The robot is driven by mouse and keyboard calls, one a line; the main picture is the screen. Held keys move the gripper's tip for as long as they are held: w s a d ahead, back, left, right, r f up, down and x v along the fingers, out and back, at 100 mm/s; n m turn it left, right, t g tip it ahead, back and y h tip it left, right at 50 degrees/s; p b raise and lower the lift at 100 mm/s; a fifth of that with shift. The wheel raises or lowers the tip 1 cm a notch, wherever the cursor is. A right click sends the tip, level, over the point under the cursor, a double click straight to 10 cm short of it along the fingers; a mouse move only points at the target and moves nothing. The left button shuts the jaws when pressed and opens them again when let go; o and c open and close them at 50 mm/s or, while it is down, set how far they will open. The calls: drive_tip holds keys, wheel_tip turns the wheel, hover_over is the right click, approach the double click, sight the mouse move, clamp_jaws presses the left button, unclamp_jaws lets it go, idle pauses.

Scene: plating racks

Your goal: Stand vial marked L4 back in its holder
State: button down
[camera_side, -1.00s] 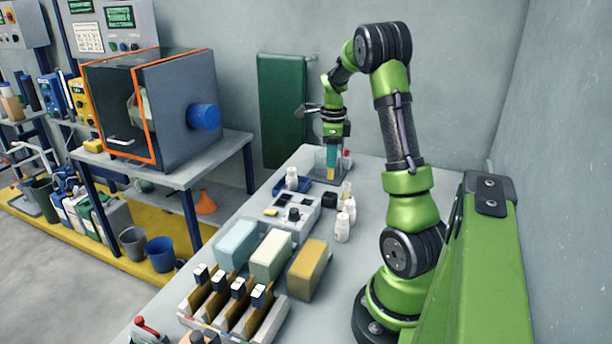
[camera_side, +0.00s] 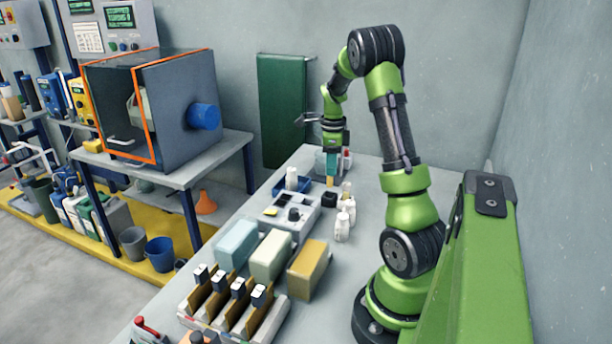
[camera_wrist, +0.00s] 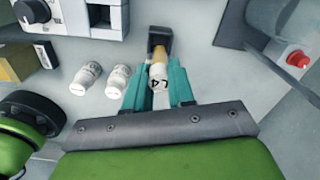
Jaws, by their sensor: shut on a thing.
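The vial marked L4 (camera_wrist: 159,80) shows between my gripper's teal fingers in the wrist view, with a white part bearing the mark and a tan part beyond it. My gripper (camera_wrist: 159,88) is shut on it. In the side view, my gripper (camera_side: 331,170) is over the far part of the bench, and the fingers mostly hide the vial. A small black block (camera_side: 329,199), which looks like the holder, stands just nearer the side camera than the fingertips. The block (camera_wrist: 159,38) also shows just beyond the vial in the wrist view. Whether they touch is unclear.
White bottles (camera_side: 342,228) stand close beside the block; two bottles (camera_wrist: 118,80) lie left of my fingers in the wrist view. A grey unit with a black knob (camera_side: 293,214) is at left. A red button (camera_wrist: 298,58) is at right.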

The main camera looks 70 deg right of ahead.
sight(330, 187)
drive_tip(key=shift+f, duration=2.45)
drive_tip(key=c, duration=0.9)
unclamp_jaws()
wheel_tip(330, 187, up, 17)
drive_tip(key=shift+f, duration=0.1)
